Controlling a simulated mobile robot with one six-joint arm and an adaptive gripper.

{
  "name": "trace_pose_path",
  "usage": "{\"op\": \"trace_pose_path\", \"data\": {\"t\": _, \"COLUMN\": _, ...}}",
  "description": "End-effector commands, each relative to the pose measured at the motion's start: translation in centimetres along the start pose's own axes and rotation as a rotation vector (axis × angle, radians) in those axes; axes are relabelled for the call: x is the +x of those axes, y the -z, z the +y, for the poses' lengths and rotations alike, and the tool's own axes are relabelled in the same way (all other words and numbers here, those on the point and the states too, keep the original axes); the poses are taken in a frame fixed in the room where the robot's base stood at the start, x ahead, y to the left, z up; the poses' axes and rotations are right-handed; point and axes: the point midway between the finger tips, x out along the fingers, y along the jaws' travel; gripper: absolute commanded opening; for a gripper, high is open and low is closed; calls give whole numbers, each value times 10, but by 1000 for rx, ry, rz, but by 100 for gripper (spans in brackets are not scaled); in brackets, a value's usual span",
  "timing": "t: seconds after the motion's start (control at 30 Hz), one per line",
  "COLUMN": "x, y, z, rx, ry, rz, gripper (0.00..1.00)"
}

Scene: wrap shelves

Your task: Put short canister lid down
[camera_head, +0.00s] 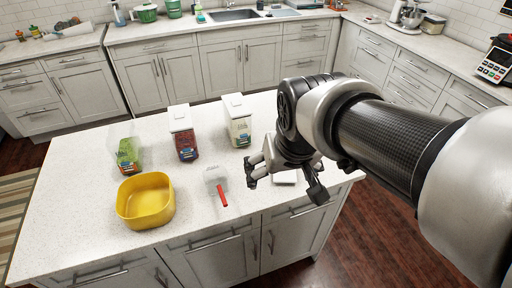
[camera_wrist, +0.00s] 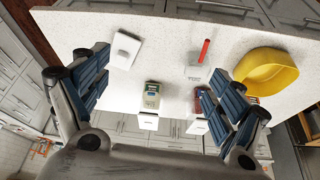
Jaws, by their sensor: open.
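A white square lid (camera_head: 286,177) lies flat on the island counter, partly hidden behind my gripper in the head view. In the wrist view the lid (camera_wrist: 124,50) shows whole, close to the left finger and not between the fingertips. My gripper (camera_head: 285,184) is open and empty above the counter by the lid. Its two spread fingers also show in the wrist view (camera_wrist: 158,72). A clear canister with green contents (camera_head: 127,152) stands at the left without a visible lid. Two canisters with white lids, one dark red (camera_head: 185,142) and one pale (camera_head: 239,125), stand beside it.
A yellow bowl (camera_head: 145,201) and a scoop with a red handle (camera_head: 219,184) are on the island counter (camera_head: 80,210). The counter's front and right edges are near my gripper. Clear counter lies between the bowl, scoop and canisters.

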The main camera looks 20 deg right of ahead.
Motion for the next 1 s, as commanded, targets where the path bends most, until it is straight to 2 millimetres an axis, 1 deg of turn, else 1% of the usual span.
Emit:
{"op": "trace_pose_path", "data": {"t": 0.03, "x": -15, "y": -21, "z": -7, "rx": -26, "ry": 13, "rz": 11, "gripper": 88}}
{"op": "trace_pose_path", "data": {"t": 0.1, "x": -27, "y": -48, "z": -12, "rx": -54, "ry": 26, "rz": 11, "gripper": 88}}
{"op": "trace_pose_path", "data": {"t": 0.13, "x": -31, "y": -58, "z": -14, "rx": -66, "ry": 31, "rz": 11, "gripper": 88}}
{"op": "trace_pose_path", "data": {"t": 0.2, "x": -37, "y": -78, "z": -17, "rx": -87, "ry": 41, "rz": 11, "gripper": 88}}
{"op": "trace_pose_path", "data": {"t": 0.33, "x": -42, "y": -100, "z": -19, "rx": -111, "ry": 52, "rz": 8, "gripper": 88}}
{"op": "trace_pose_path", "data": {"t": 0.47, "x": -43, "y": -106, "z": -20, "rx": -118, "ry": 55, "rz": 8, "gripper": 88}}
{"op": "trace_pose_path", "data": {"t": 1.0, "x": -43, "y": -105, "z": -20, "rx": -117, "ry": 55, "rz": 8, "gripper": 88}}
